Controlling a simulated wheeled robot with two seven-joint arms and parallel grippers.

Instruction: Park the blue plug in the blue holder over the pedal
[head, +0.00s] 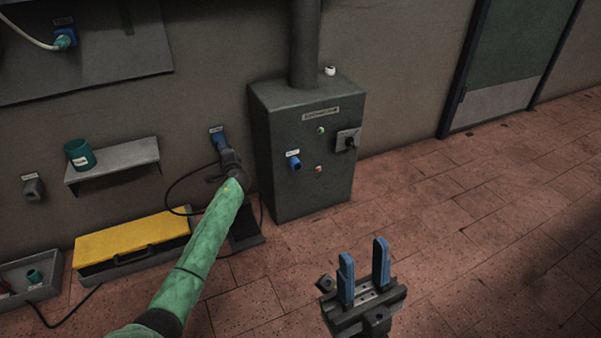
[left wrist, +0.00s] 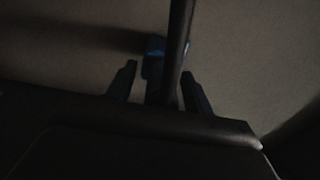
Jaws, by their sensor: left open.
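A blue piece (head: 220,141) shows on the wall under a small label, above the dark pedal (head: 246,238) on the floor. I cannot separate plug from holder there. My left gripper (head: 225,154) is open right at this piece and partly hides it. In the dark left wrist view, the gripper's two fingers (left wrist: 160,84) stand apart, with the blue piece (left wrist: 153,58) beyond and between them. A dark bar or cable (left wrist: 177,50) crosses in front of it. My right gripper (head: 364,265) is open and empty, its blue fingers apart, at the lower middle.
A grey cabinet (head: 290,190) with a blue socket (head: 293,162) stands right of my left gripper. A black cable (head: 172,186) loops beside the arm. A yellow-lidded box (head: 130,238) and a shelf (head: 115,165) are left. The tiled floor at right is clear.

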